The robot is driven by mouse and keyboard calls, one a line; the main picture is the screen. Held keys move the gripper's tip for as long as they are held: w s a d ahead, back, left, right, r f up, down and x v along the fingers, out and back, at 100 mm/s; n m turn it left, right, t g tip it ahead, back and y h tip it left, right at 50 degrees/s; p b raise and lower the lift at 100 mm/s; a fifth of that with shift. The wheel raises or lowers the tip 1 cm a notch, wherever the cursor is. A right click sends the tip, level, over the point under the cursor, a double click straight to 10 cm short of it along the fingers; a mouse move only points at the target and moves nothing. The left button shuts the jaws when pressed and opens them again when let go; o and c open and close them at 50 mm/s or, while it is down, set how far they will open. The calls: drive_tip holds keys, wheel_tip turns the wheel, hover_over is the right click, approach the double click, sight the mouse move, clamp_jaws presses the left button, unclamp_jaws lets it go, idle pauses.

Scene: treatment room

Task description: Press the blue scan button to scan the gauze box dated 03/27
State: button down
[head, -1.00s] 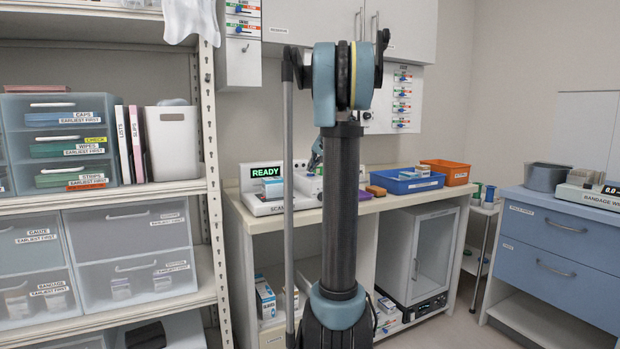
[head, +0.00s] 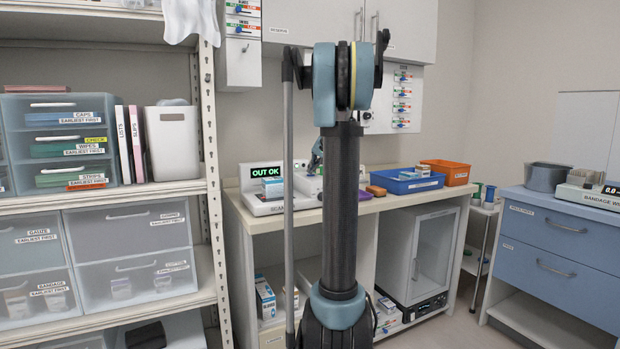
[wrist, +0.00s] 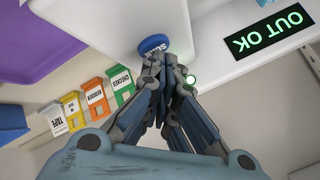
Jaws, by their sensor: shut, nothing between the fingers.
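The scanner (head: 266,208) stands on the counter, its display (head: 266,171) reading "OUT OK" in green. A small white and teal box (head: 272,187) sits on the scanner; its date is too small to read. In the wrist view the blue scan button (wrist: 153,44) is right at the tips of my gripper (wrist: 163,62), whose fingers are together and empty. The fingers cover part of the button, and I cannot tell whether they touch it. A small green light (wrist: 191,79) glows beside the fingers. The display also shows in the wrist view (wrist: 268,30).
A blue bin (head: 405,181) and an orange bin (head: 447,172) stand on the counter to the right. The wrist view shows orange (wrist: 121,85), green (wrist: 97,99) and yellow (wrist: 73,110) labelled tabs. A shelf with drawers (head: 131,238) stands at left.

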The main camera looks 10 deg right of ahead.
idle(0.5)
drive_tip(key=shift+r, duration=0.8)
drive_tip(key=shift+r, duration=2.5)
